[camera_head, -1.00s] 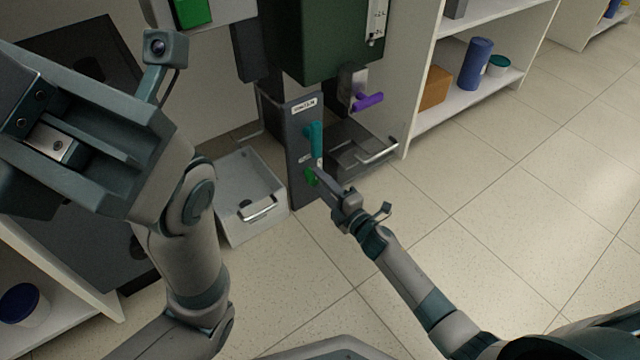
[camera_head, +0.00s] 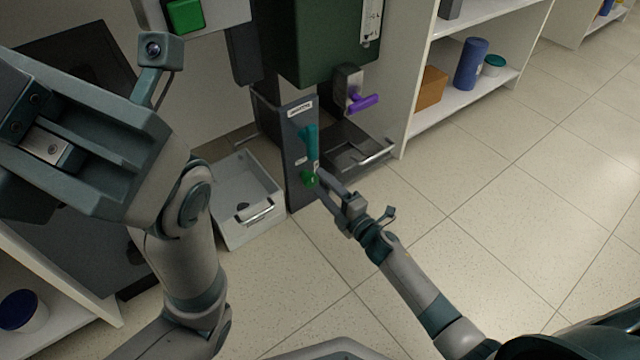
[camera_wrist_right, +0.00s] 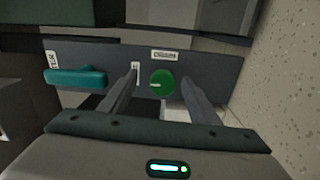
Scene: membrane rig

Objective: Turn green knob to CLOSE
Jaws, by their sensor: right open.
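The round green knob (camera_head: 308,179) sits low on a dark upright panel (camera_head: 296,198), below a teal lever handle (camera_head: 311,141). In the right wrist view the knob (camera_wrist_right: 162,83) shows between my two fingers, with a pale mark on its face pointing left. One label lies above it and one to its left; their text is unreadable. My right gripper (camera_head: 322,182) is open beside the knob, fingers pointing at the panel; in the wrist view I cannot tell whether they touch it. My left gripper (camera_head: 75,150) is large at the left, far from the panel; its fingertips are unclear.
A white open bin (camera_head: 233,232) stands left of the panel and a grey tray with a handle (camera_head: 350,145) right of it. A purple handle (camera_head: 363,103) sticks out above. Shelves (camera_head: 470,95) stand at the right. The floor in front is clear.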

